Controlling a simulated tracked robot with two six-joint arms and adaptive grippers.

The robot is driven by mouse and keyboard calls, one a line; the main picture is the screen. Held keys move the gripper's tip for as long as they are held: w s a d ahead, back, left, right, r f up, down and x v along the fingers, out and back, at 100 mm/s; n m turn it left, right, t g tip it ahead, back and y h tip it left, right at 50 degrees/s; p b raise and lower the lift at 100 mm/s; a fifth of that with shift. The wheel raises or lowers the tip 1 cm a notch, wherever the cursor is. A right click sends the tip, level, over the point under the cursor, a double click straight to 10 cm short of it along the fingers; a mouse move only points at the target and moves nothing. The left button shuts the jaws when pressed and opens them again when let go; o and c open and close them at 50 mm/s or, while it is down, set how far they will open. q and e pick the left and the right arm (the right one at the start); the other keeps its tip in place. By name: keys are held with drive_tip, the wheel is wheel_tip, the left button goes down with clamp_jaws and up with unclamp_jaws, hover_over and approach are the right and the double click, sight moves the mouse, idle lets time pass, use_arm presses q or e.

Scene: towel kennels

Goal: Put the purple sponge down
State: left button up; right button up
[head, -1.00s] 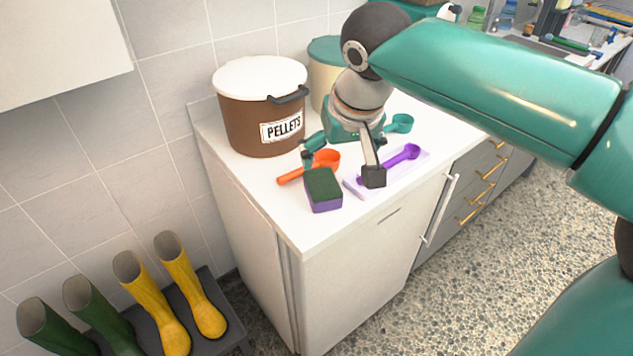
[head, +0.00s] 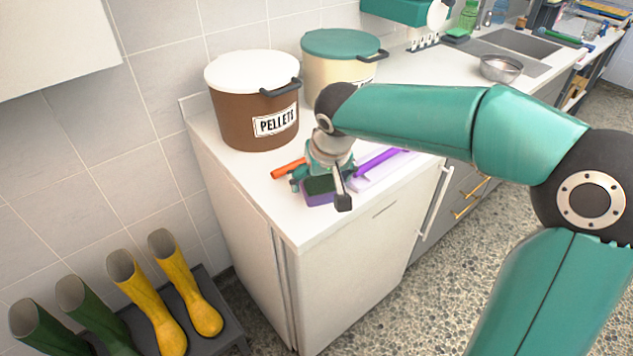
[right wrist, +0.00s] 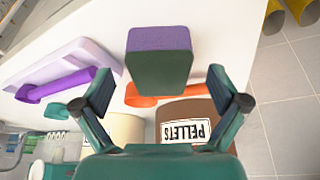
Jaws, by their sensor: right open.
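The purple sponge (head: 316,198) with its dark green face up sits on the white counter near the front corner. My right gripper (head: 320,191) is open, with one finger on each side of the sponge in the head view. In the right wrist view the sponge (right wrist: 158,60) lies between and ahead of the spread fingers (right wrist: 160,76), with a gap on both sides. My left gripper is not in view.
An orange scoop (head: 288,168) lies just behind the sponge. A purple scoop (head: 378,162) lies on a lilac tray (head: 366,184) to the right. A brown pellets bin (head: 235,120) and a cream bin (head: 318,82) stand behind. The counter's front edge is close.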

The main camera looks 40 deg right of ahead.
drive_tip(key=shift+x, duration=1.05)
drive_tip(key=c, duration=0.9)
drive_tip(key=shift+r, duration=0.1)
